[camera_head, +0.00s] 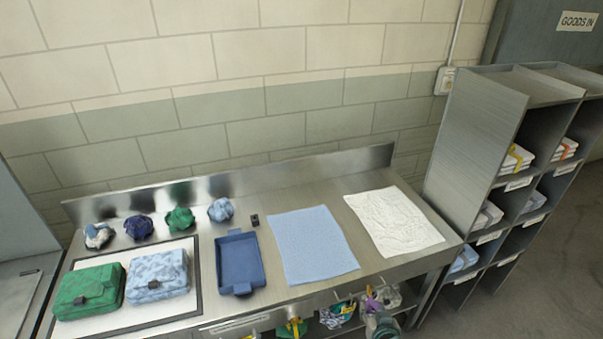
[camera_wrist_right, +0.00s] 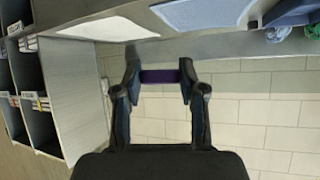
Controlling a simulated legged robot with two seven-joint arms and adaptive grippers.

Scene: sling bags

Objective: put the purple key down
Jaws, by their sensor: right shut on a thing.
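In the right wrist view my right gripper (camera_wrist_right: 160,77) is shut on the purple key (camera_wrist_right: 160,76), a short dark purple bar across the two fingertips. My left gripper is in neither view.
The counter holds a blue cloth (camera_head: 312,245), a white crumpled cloth (camera_head: 393,221), a navy tray (camera_head: 240,262), a green bag (camera_head: 90,290), a blue patterned bag (camera_head: 157,275) and several bundles behind. A steel cubby shelf (camera_head: 470,150) stands right. Colourful items (camera_head: 337,314) sit below the counter's front.

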